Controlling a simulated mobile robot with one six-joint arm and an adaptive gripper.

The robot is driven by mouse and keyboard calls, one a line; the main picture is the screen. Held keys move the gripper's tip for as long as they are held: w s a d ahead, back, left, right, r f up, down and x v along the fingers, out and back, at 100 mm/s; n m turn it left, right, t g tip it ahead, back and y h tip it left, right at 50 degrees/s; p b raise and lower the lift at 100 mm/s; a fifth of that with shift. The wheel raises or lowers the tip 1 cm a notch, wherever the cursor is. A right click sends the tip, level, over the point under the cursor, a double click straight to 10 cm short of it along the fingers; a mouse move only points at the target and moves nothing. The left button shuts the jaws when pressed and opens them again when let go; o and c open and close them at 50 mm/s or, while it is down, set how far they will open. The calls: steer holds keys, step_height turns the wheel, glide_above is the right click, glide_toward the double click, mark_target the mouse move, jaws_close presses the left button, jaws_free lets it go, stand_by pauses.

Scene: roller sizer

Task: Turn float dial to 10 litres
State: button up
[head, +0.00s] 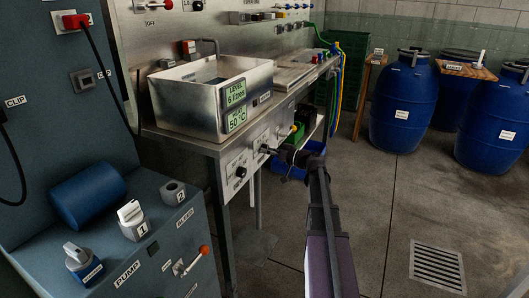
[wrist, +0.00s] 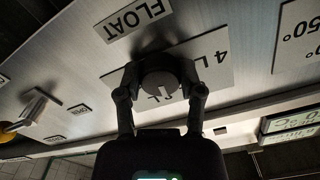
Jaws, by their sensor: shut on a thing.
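The float dial (wrist: 160,84) is a dark round knob with a pale pointer mark, under the FLOAT label (wrist: 134,17) in the wrist view. Its scale plate (wrist: 216,62) shows "4 L" beside it; the other markings are partly hidden by the knob and fingers. My gripper (wrist: 160,88) has its two fingers closed on either side of the knob. In the head view my gripper (head: 277,151) is at the front panel below the steel basin (head: 190,105), and hides the dial.
A blue-grey console (head: 110,235) stands at the left; blue barrels (head: 402,105) stand at the back right. Open floor lies right.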

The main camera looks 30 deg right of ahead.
steer(key=m, duration=1.3)
steer(key=shift+s+r, duration=0.15)
steer(key=shift+s, duration=0.05)
steer(key=shift+m, duration=0.3)
steer(key=o, duration=1.2)
steer(key=shift+c, duration=0.2)
steer(key=v, duration=1.2)
